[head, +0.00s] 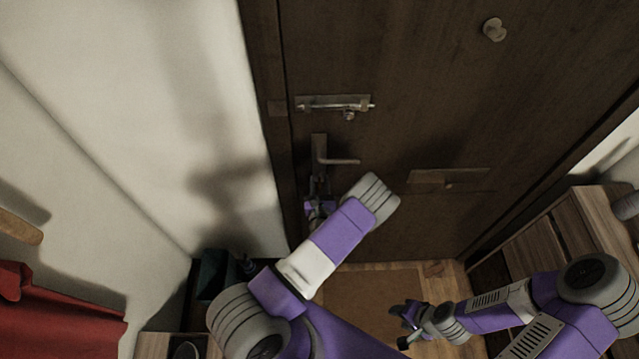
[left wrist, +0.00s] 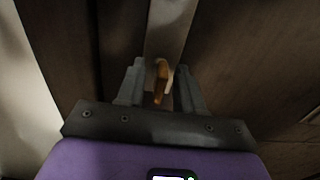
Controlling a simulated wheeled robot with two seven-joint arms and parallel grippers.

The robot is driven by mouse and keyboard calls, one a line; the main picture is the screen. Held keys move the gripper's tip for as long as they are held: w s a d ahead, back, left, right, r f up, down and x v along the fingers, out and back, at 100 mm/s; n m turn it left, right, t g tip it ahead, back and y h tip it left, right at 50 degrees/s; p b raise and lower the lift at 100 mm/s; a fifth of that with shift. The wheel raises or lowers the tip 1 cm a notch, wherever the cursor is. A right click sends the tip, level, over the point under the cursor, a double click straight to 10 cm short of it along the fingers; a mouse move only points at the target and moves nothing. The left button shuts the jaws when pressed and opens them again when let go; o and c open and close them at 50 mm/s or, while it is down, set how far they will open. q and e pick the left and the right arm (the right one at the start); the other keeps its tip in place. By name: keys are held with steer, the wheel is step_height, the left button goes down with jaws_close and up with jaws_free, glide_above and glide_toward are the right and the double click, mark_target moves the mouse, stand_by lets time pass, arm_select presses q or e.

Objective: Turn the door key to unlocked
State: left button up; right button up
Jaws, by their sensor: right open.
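The wooden door (head: 440,90) has a lever handle (head: 342,161) on a metal plate near its left edge. The key (left wrist: 160,82) is brass-coloured and shows at the plate in the left wrist view, its bow edge-on and roughly upright. My left gripper (head: 318,184) is just below the handle in the head view. In the left wrist view my left gripper (left wrist: 160,78) has a finger on each side of the key, with gaps visible, so it looks open around it. In the head view the key is hidden. My right gripper (head: 402,322) is open and empty, low over the floor.
A slide bolt (head: 335,103) sits above the handle and a mail slot (head: 449,177) to its right. A wooden cabinet (head: 545,235) stands at right. A dark green bin (head: 214,272) is at lower left, and a red cloth (head: 60,315) hangs further left. A brown mat (head: 375,295) lies before the door.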

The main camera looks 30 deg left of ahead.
arm_select(q)
steer(key=v, duration=0.7)
steer(key=shift+s+d+b, duration=0.2)
steer(key=shift+b, duration=0.15)
steer(key=shift+a, duration=0.1)
